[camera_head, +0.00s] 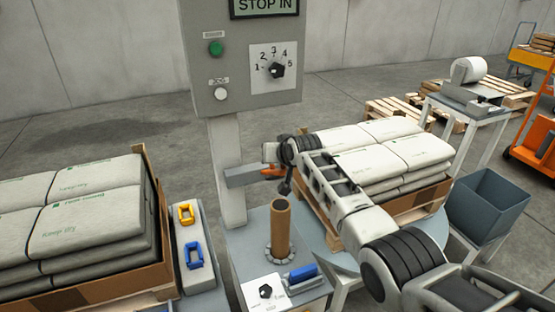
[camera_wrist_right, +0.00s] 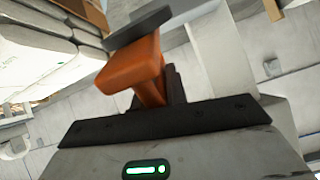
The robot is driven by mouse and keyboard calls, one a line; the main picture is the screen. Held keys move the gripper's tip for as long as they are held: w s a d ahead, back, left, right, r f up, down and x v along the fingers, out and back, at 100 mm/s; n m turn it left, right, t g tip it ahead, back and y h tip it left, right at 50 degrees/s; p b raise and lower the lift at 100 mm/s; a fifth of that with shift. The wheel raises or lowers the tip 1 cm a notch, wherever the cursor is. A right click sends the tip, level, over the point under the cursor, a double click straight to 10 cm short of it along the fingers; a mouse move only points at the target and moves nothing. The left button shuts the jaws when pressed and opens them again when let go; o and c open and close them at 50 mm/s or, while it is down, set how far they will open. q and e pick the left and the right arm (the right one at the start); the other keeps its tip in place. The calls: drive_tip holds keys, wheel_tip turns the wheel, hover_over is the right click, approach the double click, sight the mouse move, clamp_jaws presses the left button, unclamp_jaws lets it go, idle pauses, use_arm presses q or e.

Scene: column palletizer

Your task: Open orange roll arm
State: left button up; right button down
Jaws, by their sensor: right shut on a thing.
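The orange roll arm (camera_head: 269,172) shows as a small orange piece at the end of a grey bracket (camera_head: 246,175) on the control post. In the right wrist view the orange arm (camera_wrist_right: 134,66) is large and lies between the dark fingers. My right gripper (camera_head: 283,178) reaches in from the right and is shut on the orange arm. Its fingers partly hide the arm. A brown upright tube (camera_head: 281,230) stands just below the gripper on a round base. My left gripper is not in view.
A grey control box (camera_head: 240,95) with a dial and green button tops the post. Bagged pallets stand left (camera_head: 85,205) and right (camera_head: 395,150). A blue-grey bin (camera_head: 488,205) stands at right.

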drive_tip(key=shift+a+f, duration=0.1)
drive_tip(key=c, duration=1.5)
unclamp_jaws()
drive_tip(key=shift+o, duration=0.2)
drive_tip(key=shift+s+d+r+p, duration=0.2)
drive_tip(key=shift+s+r+p, duration=0.2)
drive_tip(key=shift+r, duration=0.1)
drive_tip(key=v, duration=1.4)
drive_tip(key=shift+s+r+p, duration=0.15)
drive_tip(key=shift+s+p, duration=0.2)
drive_tip(key=shift+p, duration=0.05)
